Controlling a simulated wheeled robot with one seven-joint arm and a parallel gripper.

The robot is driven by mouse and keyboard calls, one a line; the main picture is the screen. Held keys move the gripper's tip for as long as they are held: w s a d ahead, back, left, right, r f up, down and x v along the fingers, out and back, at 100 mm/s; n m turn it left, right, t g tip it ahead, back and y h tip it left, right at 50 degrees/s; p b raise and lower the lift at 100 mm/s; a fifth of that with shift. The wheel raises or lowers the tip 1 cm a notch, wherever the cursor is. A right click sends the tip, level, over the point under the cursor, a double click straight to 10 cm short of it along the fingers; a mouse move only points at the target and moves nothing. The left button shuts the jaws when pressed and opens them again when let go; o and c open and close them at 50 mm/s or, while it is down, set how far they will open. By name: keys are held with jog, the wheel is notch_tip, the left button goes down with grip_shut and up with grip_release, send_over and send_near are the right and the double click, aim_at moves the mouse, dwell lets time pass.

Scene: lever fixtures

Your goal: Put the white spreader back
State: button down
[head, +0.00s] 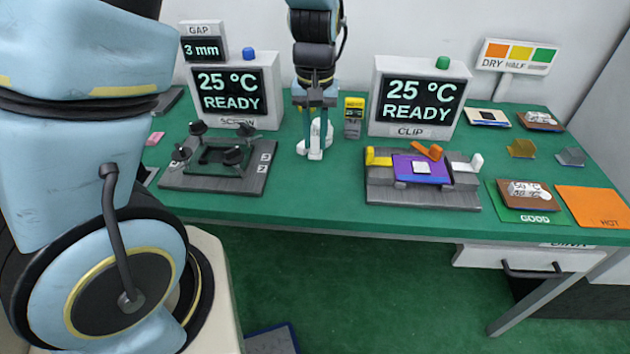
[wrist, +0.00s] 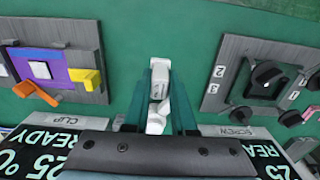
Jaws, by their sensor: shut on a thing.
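My gripper (head: 316,128) points down over the table between the two fixtures and is shut on the white spreader (head: 316,140). In the wrist view the spreader (wrist: 160,85) sits between the two teal fingers of my gripper (wrist: 160,100). Its white lower end is at or just above the green tabletop; I cannot tell whether it touches. The fingers hide part of it.
The screw fixture (head: 175,178) with black knobs is to the left. The clip fixture (head: 380,192) with yellow, orange and white levers and a purple board is to the right. A small yellow-topped device (head: 354,128) and two display boxes (head: 272,75) (head: 455,85) stand behind.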

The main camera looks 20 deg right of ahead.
aim_at(315, 133)
notch_tip(315, 133, down, 9)
jog(key=shift+f+p, duration=0.1)
jog(key=shift+p, duration=0.5)
jog(key=shift+f, duration=0.15)
jog(key=c, duration=0.7)
grip_release()
jog(key=shift+c, duration=0.2)
notch_tip(315, 133, up, 12)
jog(key=shift+r+b, duration=0.25)
jog(key=shift+b, duration=0.65)
jog(key=w+a+r+n+t, duration=0.1)
jog(key=a+r+n, duration=0.2)
jog(key=a, duration=2.2)
jog(key=shift+w+n+t, duration=0.2)
jog(key=shift+n+t, duration=0.1)
jog(key=shift+n, duration=0.1)
